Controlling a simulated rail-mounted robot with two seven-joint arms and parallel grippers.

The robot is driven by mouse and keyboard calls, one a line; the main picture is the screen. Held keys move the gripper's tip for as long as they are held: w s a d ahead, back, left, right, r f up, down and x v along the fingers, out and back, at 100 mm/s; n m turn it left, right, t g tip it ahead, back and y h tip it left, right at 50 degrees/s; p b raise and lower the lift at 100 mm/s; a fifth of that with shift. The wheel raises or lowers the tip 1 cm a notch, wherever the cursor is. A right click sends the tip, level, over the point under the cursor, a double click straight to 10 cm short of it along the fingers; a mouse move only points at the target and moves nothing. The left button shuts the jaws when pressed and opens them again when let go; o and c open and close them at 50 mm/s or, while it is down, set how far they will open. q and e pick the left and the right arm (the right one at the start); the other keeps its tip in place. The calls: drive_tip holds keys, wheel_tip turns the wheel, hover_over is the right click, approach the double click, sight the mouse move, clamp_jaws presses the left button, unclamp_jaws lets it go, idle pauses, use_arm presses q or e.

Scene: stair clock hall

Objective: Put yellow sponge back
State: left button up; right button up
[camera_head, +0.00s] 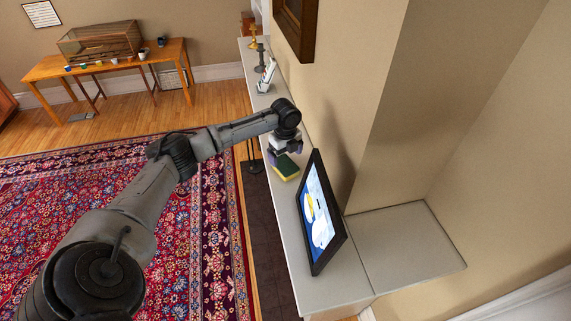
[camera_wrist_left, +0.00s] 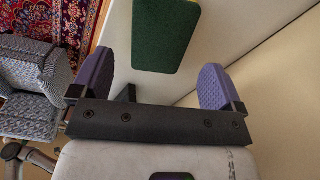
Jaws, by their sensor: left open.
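The sponge (camera_head: 287,168) has a dark green face on top and a yellow side. It lies on the long pale ledge (camera_head: 290,207) along the wall. My left gripper (camera_head: 284,153) is just over the sponge in the head view. In the left wrist view the two purple fingers of the left gripper (camera_wrist_left: 156,80) are apart with nothing between them. The green face of the sponge (camera_wrist_left: 165,35) shows past the fingertips, lined up with the gap, its upper part cut off by the frame. My right gripper is in neither view.
A framed picture (camera_head: 320,215) stands on the ledge close to the sponge. Farther along are a white item (camera_head: 267,76) and a dark candlestick-like piece (camera_head: 261,57). A wooden table (camera_head: 110,67) stands across the room. The patterned rug (camera_head: 60,195) lies on the floor.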

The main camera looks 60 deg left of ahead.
sight(285, 164)
use_arm(q)
wheel_tip(285, 164, up, 7)
drive_tip(key=b, duration=0.1)
idle(0.3)
idle(0.5)
